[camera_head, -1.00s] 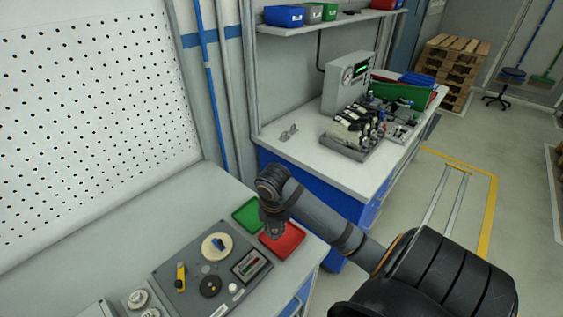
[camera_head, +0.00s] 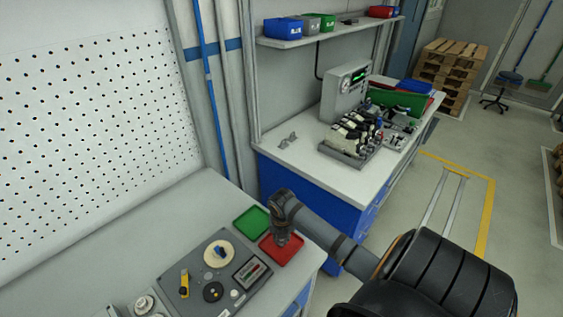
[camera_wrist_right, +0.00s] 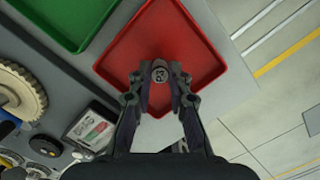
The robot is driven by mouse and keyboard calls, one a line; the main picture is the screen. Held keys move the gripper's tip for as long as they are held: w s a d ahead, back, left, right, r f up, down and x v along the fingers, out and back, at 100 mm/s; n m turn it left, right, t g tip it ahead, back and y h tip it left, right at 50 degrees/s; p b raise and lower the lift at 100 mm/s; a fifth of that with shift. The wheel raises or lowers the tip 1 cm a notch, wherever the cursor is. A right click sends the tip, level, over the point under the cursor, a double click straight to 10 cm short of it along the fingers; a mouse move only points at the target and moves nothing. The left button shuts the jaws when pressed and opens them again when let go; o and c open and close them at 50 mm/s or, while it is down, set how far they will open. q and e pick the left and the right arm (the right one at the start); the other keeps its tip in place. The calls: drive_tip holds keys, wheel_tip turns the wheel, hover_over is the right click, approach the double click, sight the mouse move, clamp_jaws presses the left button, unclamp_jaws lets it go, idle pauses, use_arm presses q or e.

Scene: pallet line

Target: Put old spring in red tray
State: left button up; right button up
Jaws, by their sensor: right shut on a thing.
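The red tray (camera_head: 290,254) lies on the near bench, close to its right edge. In the right wrist view the red tray (camera_wrist_right: 200,35) fills the upper middle. My right gripper (camera_head: 281,240) is over the red tray, pointing down. In the right wrist view its fingers (camera_wrist_right: 160,82) are shut on a small grey round piece, the old spring (camera_wrist_right: 160,72), seen end-on between the fingertips. Whether the spring touches the tray floor is hard to tell. My left gripper is not in view.
A green tray (camera_head: 251,222) lies beside the red one. A grey fixture board (camera_head: 190,290) with a cream disc (camera_head: 219,253), a yellow-handled tool (camera_head: 184,284) and a small gauge box (camera_head: 249,272) is left of it. A second bench (camera_head: 300,168) stands behind.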

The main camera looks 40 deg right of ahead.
drive_tip(key=shift+f, duration=0.2)
drive_tip(key=o, duration=0.8)
drive_tip(key=shift+r, duration=0.1)
drive_tip(key=shift+r, duration=0.2)
drive_tip(key=r, duration=0.4)
drive_tip(key=r+b, duration=0.1)
drive_tip(key=r, duration=0.3)
drive_tip(key=s+a+r+b, duration=0.1)
drive_tip(key=r, duration=0.2)
drive_tip(key=shift+r, duration=0.4)
drive_tip(key=shift+s+f, duration=0.1)
